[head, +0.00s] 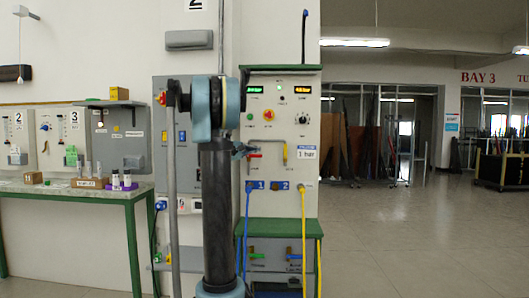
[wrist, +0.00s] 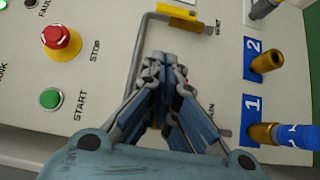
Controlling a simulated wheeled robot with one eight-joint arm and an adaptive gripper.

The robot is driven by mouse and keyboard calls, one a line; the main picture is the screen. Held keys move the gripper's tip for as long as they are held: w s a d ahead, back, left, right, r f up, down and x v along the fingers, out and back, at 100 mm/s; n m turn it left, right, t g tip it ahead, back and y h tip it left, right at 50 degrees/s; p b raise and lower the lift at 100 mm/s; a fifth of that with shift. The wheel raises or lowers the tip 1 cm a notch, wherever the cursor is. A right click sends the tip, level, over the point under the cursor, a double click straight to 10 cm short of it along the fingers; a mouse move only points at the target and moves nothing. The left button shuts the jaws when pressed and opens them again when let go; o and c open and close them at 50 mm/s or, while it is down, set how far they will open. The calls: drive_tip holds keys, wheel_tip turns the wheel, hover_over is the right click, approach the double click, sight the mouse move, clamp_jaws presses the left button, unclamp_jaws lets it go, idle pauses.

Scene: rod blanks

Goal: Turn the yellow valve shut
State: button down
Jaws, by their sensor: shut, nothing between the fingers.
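The yellow valve (head: 285,153) is on the right of the white panel (head: 283,215), its narrow handle hanging upright along the panel in the head view. In the wrist view the yellow handle (wrist: 180,11) lies at the top edge, partly cut off, beside a bent grey pipe. My gripper (wrist: 164,62) is shut and empty, its fingertips in front of the panel and below the yellow handle in that picture, apart from it. In the head view the gripper is mostly hidden by my arm.
A red-handled valve (head: 254,155) is left of the yellow one. A red stop button (wrist: 61,42) and green start button (wrist: 50,98) are near. Floor at right is clear.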

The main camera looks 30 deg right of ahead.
sight(285, 151)
drive_tip(key=x, duration=0.4)
drive_tip(key=s+x, duration=0.1)
drive_tip(key=x, duration=0.2)
drive_tip(key=s+x, duration=0.1)
drive_tip(key=x, duration=0.3)
drive_tip(key=shift+w+d+r, duration=0.1)
drive_tip(key=shift+d, duration=0.45)
drive_tip(key=shift+s+d, duration=0.35)
drive_tip(key=shift+d, duration=0.25)
